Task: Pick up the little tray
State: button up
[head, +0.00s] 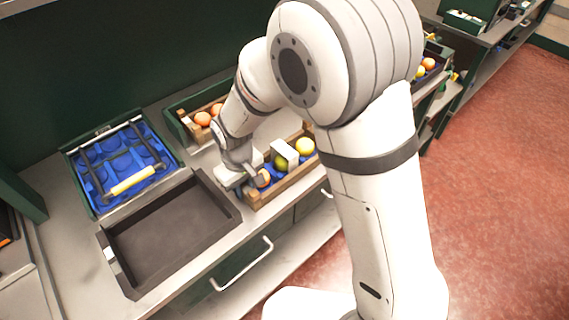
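Which container is the little tray is not certain from this view. A small wooden-sided tray (285,188) with a blue inside stands near the counter's front edge. My gripper (250,174) is low at this tray's left end, close to the orange. Its fingers are partly hidden, and I cannot tell whether it touches or grips anything.
An empty dark tray (228,199) lies left of the wooden tray. Behind it is a green case (83,190) with a blue moulded insert and a yellow-handled bar. A green box (179,107) with oranges stands behind my gripper. My arm hides part of the counter.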

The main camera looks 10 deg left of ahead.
grip_shut()
jog(key=shift+r, duration=0.1)
